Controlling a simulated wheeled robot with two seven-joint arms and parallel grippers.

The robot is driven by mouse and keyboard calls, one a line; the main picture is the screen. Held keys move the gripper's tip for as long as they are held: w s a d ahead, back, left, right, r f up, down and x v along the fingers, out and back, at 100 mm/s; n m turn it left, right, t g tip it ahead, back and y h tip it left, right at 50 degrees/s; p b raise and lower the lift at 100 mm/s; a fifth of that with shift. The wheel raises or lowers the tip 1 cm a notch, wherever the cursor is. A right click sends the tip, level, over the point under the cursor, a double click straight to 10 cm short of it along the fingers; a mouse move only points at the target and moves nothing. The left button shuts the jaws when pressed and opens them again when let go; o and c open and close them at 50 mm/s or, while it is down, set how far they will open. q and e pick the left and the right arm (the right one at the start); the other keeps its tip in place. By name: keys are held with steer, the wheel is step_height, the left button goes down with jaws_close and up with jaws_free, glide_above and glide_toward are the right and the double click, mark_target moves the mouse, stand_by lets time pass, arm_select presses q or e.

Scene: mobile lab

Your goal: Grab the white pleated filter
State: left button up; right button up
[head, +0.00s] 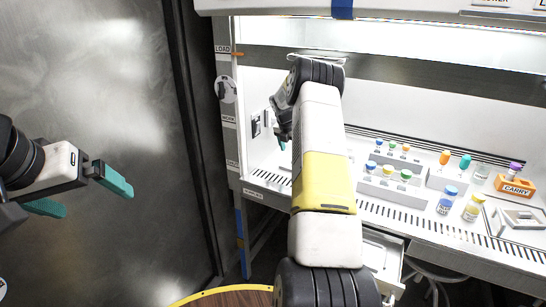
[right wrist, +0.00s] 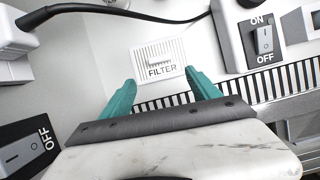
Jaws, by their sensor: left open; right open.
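The white pleated filter (right wrist: 158,58), marked "FILTER", lies on a pale surface in the right wrist view, with ridges along its upper part. My right gripper (right wrist: 160,77) is open, its teal fingertips pointing at the filter's near edge, one toward each side. Nothing is between the fingers; I cannot tell whether they touch the filter. In the head view my right arm reaches into the cabinet, and only a bit of teal finger (head: 284,146) shows; I cannot make out the filter there. My left gripper (head: 97,201) is open and empty at the far left, outside the cabinet.
In the right wrist view, a switch box (right wrist: 263,38) stands right of the filter, a black cable (right wrist: 150,17) runs behind it, and a slotted grille (right wrist: 240,90) lies nearby. In the head view, vial racks (head: 390,186) and capped bottles (head: 447,200) stand right of my arm.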

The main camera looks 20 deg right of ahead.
steer(key=x, duration=0.6)
steer(key=d+x, duration=0.1)
steer(key=x, duration=0.1)
steer(key=shift+w+d+f, duration=0.15)
steer(key=shift+w, duration=0.3)
steer(key=c, duration=1.5)
